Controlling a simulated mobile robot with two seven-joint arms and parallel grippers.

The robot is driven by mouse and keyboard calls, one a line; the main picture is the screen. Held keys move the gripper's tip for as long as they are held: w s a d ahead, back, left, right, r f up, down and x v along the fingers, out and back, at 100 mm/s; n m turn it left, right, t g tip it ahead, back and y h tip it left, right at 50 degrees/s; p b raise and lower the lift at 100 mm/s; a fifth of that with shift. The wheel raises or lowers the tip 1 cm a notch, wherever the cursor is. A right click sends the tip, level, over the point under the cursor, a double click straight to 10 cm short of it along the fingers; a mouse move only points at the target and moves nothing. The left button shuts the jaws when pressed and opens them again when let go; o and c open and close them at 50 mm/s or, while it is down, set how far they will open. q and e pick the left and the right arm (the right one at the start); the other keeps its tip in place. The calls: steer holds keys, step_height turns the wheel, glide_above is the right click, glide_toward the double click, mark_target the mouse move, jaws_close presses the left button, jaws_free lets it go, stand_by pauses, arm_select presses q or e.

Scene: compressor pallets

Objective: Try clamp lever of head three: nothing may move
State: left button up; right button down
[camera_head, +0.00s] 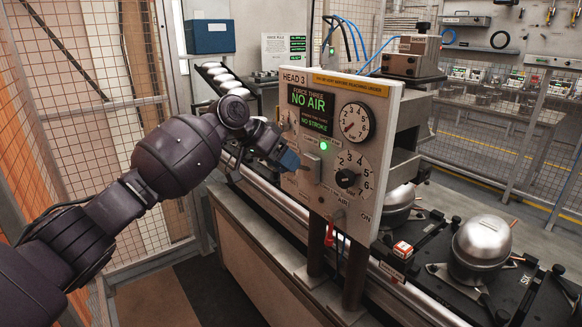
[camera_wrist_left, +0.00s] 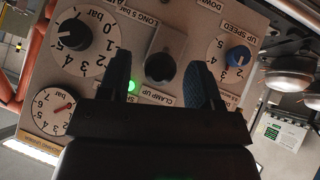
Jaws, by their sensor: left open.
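The grey control panel marked HEAD 3 (camera_head: 293,78) stands in front of my left gripper (camera_head: 288,164), whose blue-padded fingers are close to its face. In the left wrist view my open left gripper (camera_wrist_left: 160,72) has one finger on each side of a dark round lever hub (camera_wrist_left: 160,67), beside a CLAMP UP label (camera_wrist_left: 151,100). I cannot tell whether the fingers touch it. A grey lever plate (camera_head: 312,166) shows in the head view just right of the fingers. A green lamp (camera_head: 323,146) is lit; the display (camera_head: 310,106) reads NO AIR and NO STROKE. My right gripper is not in view.
A pressure gauge (camera_head: 355,122) and a black dial knob (camera_head: 346,178) sit right of the lever. A blue knob (camera_wrist_left: 238,56) is near one finger. Silver domed compressors (camera_head: 481,243) stand on black pallets along the rail.

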arm_select(q)
steer(key=v, duration=0.8)
steer(key=w+d+r+t+h, duration=0.1)
steer(key=w+d+r+t, duration=0.1)
steer(key=w+r+t, duration=0.45)
steer(key=s+a+f+n+t+y, duration=0.1)
steer(key=s+a+f+n+t, duration=0.25)
steer(key=f, duration=0.55)
steer(key=s+a+f+t+y, duration=0.2)
steer(key=s+a+f, duration=0.35)
steer(key=f, duration=0.25)
steer(key=s+a+f+n+t+y, duration=0.1)
steer(key=s+a+f+t, duration=0.25)
steer(key=s+f, duration=0.4)
steer(key=s+a+f+n+g+y, duration=0.1)
steer(key=s+a+f+g+y, duration=0.1)
steer(key=s+f, duration=0.7)
steer(key=s+a+f+n+g+y, duration=0.2)
steer(key=s+a+f, duration=0.3)
steer(key=s+f, duration=0.4)
steer(key=s+a+f+n+g+y, duration=0.1)
steer(key=s+a+f, duration=0.3)
steer(key=s+f, duration=0.5)
steer(key=shift+s+a+f+n+g+y, duration=0.2)
steer(key=shift+s+f+n+g+y, duration=0.15)
steer(key=shift+s+n+g, duration=0.35)
steer(key=shift+s, duration=0.15)
